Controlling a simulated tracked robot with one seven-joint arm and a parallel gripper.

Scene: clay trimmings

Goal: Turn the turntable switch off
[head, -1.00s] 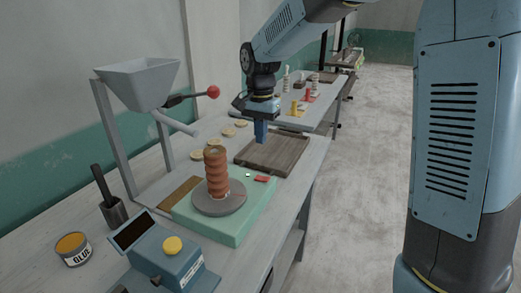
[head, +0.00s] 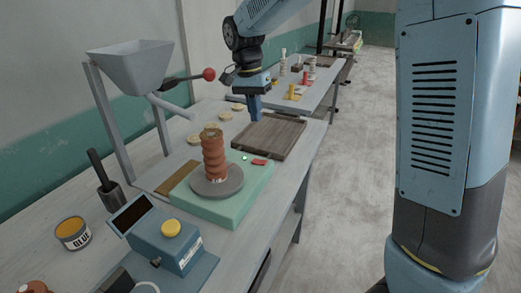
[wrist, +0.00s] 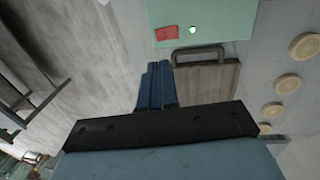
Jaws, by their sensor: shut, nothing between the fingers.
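The turntable (head: 240,205) is a pale green box with a grey round plate, and a ribbed brown clay piece (head: 213,155) stands on the plate. Its red switch (head: 259,162) sits on the top near the far right edge, beside a small lit green lamp (head: 245,158). In the wrist view the red switch (wrist: 167,33) and the lamp (wrist: 193,30) show at the top. My gripper (head: 255,114) points down over the wooden board, beyond the switch and apart from it. Its fingers (wrist: 156,85) are together and empty.
A wooden board (head: 270,138) with a handle lies behind the turntable. A grey hopper (head: 130,65) with a red-knobbed lever (head: 209,74) stands at the left. A blue scale-like device (head: 170,245), a glue tin (head: 72,233) and several pale discs (head: 226,115) are on the table.

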